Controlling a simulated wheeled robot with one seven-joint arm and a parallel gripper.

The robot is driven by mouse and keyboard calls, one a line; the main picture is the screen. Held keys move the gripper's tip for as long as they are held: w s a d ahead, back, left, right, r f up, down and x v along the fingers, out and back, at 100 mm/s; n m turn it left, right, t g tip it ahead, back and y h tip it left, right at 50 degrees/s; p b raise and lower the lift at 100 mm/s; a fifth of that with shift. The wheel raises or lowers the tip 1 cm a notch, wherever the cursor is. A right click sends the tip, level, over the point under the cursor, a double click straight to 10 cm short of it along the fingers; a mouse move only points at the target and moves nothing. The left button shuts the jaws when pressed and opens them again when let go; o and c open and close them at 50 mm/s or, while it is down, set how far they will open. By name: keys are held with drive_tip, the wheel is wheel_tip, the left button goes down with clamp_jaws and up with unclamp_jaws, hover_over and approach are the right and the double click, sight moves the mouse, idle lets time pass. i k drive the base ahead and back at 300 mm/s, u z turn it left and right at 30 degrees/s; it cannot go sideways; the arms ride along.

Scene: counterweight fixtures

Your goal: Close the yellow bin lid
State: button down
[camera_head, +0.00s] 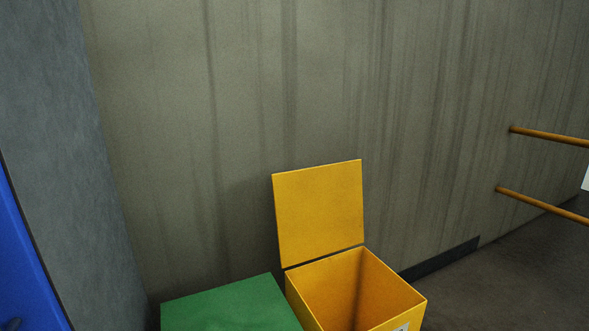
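The yellow bin (414,304) stands at the lower middle, against the back wall, and its lower part is cut off by the frame. Its yellow lid (319,214) stands open, nearly upright at the bin's back edge near the wall. The inside of the bin is visible down to the frame's lower edge, and no contents show. A small white label sits on its front. My gripper is not in view.
A green box or bin top (232,307) is directly left of the yellow bin. Two orange-brown rails (548,136) (543,205) project from the wall at the right. A blue surface (25,260) is at far left. Dark floor (490,285) is clear at right.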

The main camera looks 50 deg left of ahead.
sight(319, 212)
drive_tip(key=u, duration=0.45)
drive_tip(key=i, duration=1.05)
drive_tip(key=u, duration=1.25)
drive_tip(key=i, duration=0.8)
drive_tip(key=u, duration=0.55)
